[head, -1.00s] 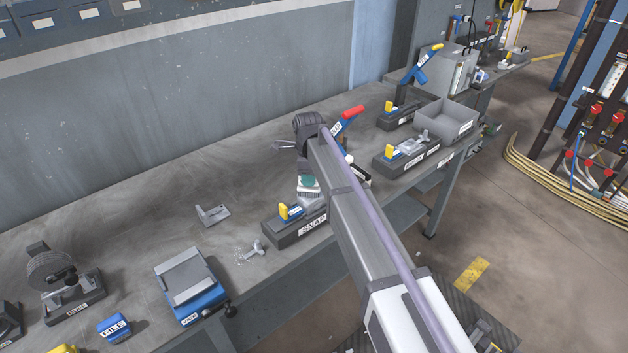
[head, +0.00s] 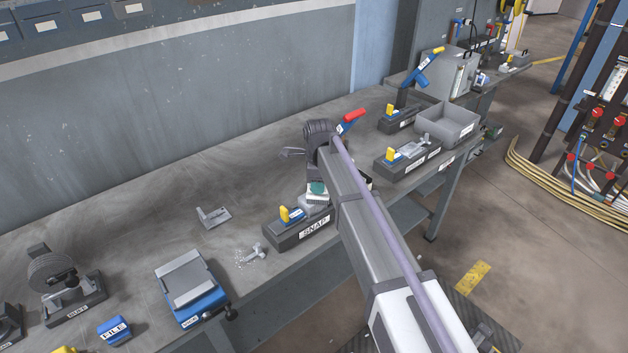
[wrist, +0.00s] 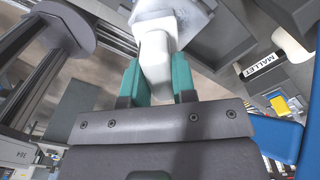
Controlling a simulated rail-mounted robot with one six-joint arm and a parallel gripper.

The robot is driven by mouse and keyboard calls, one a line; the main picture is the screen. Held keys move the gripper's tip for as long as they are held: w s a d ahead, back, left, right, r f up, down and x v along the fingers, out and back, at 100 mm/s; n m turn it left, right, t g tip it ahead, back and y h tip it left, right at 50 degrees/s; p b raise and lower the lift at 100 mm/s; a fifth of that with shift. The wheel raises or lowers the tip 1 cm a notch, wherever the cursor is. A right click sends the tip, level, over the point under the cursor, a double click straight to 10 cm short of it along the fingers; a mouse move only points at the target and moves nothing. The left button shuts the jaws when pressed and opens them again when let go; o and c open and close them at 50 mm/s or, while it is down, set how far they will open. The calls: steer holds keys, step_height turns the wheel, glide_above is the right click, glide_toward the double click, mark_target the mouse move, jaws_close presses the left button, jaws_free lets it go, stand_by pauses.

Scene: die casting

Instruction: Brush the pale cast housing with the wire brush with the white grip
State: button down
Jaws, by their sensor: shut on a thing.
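My gripper (wrist: 157,82) has teal fingers, shut on the white grip (wrist: 155,52) of the wire brush. In the head view the gripper's teal part (head: 317,187) shows beside my arm, with the white brush (head: 318,197) just below it. The pale cast housing (head: 307,204) sits on the dark SNAP fixture (head: 300,236), partly hidden by the brush. The brush is over or against the housing; I cannot tell whether the bristles touch. In the wrist view a pale grey piece (wrist: 185,15) lies beyond the grip; I cannot tell whether it is brush or housing.
A red-handled tool (head: 350,121) stands behind my arm.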

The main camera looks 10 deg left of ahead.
steer(key=shift+f, duration=0.2)
steer(key=shift+r, duration=0.15)
steer(key=shift+w+a, duration=1.35)
steer(key=shift+a, duration=0.25)
steer(key=shift+r, duration=0.1)
step_height(320, 180, up, 6)
steer(key=p, duration=0.6)
step_height(320, 180, up, 3)
steer(key=p, duration=0.3)
